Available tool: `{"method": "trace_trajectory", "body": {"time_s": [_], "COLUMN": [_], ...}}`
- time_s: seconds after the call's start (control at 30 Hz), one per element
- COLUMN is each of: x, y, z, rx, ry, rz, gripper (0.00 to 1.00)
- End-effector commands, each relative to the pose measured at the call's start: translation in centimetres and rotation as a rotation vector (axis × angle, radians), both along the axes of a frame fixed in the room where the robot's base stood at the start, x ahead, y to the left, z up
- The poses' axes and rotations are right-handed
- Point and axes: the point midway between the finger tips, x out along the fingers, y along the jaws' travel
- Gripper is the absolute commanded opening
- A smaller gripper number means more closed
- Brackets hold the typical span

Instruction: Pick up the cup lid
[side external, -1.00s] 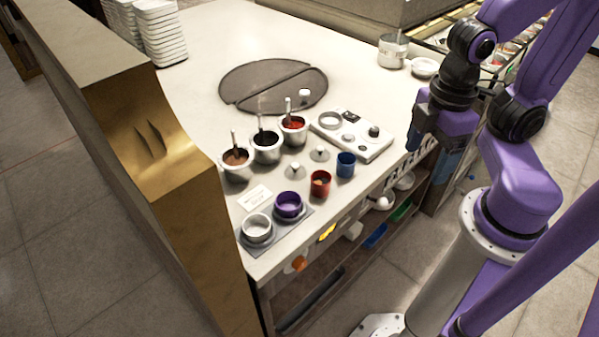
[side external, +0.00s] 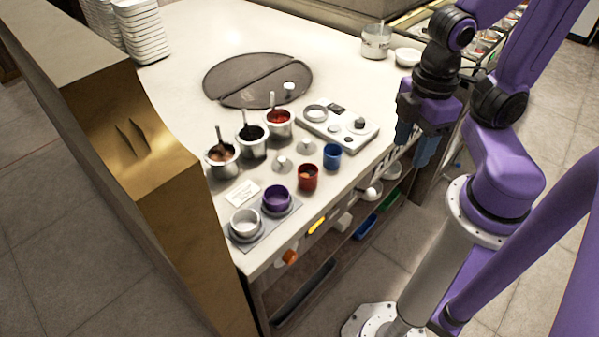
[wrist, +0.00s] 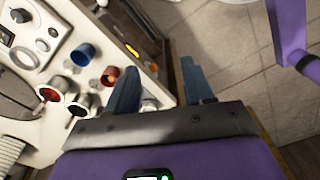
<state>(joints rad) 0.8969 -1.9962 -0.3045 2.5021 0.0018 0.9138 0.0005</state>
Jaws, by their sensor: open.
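Two small silver cone-shaped lids with knobs stand on the counter, a left one (side external: 281,163) and a right one (side external: 306,147). They are between the sauce pots and the cups; I cannot tell which is the task's cup lid. A red cup (side external: 308,177) with something inside and a blue cup (side external: 332,156) stand in front of them. Both cups show in the wrist view, the red (wrist: 109,76) and the blue (wrist: 82,54). My gripper (side external: 413,142) is open and empty, right of the cups, by the counter's front edge. Its spread fingers (wrist: 160,72) point down.
Three sauce pots (side external: 222,160) with utensils stand behind the lids. A white-and-grey panel (side external: 340,128) lies right of them. A purple bowl (side external: 277,198) and a white bowl (side external: 245,223) sit at front left. A brass-coloured wall (side external: 165,190) borders the left.

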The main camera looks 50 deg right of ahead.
Motion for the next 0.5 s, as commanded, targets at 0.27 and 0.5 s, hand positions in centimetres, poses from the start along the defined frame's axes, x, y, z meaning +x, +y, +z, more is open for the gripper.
{"method": "trace_trajectory", "body": {"time_s": [0.27,0.5], "x": [0.6,5.8], "y": [0.3,2.7], "z": [0.1,0.3], "rx": [-0.001,-0.010], "ry": [0.000,-0.001], "rz": [0.007,0.086], "gripper": [0.52,0.52]}}
